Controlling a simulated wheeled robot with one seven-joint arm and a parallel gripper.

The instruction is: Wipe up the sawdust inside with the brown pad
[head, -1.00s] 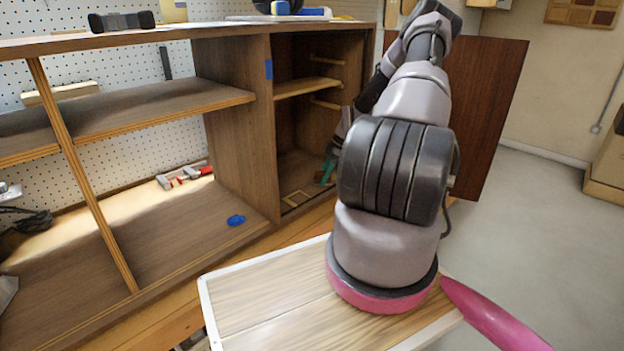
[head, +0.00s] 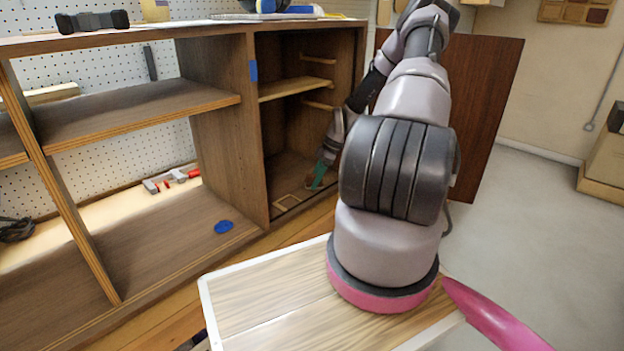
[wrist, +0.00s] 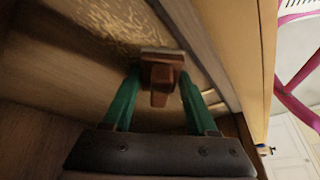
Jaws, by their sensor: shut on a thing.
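The brown pad (wrist: 161,72) is a block with a raised grip, seen in the wrist view between the two green fingers of my gripper (wrist: 158,90). The fingers are shut on its grip. The pad is at the floor of the cabinet's right compartment, beside a patch of pale speckled sawdust (wrist: 112,28) that stretches along the floor above and left of it. In the head view my gripper (head: 319,174) is low inside this compartment, near its front. The pad and sawdust are too small to make out there.
The compartment's dark door (head: 485,110) stands open at right. Inside, a shelf (head: 296,87) hangs above my gripper, and the divider wall (head: 228,150) is at left. A front rail (wrist: 205,55) runs close right of the pad.

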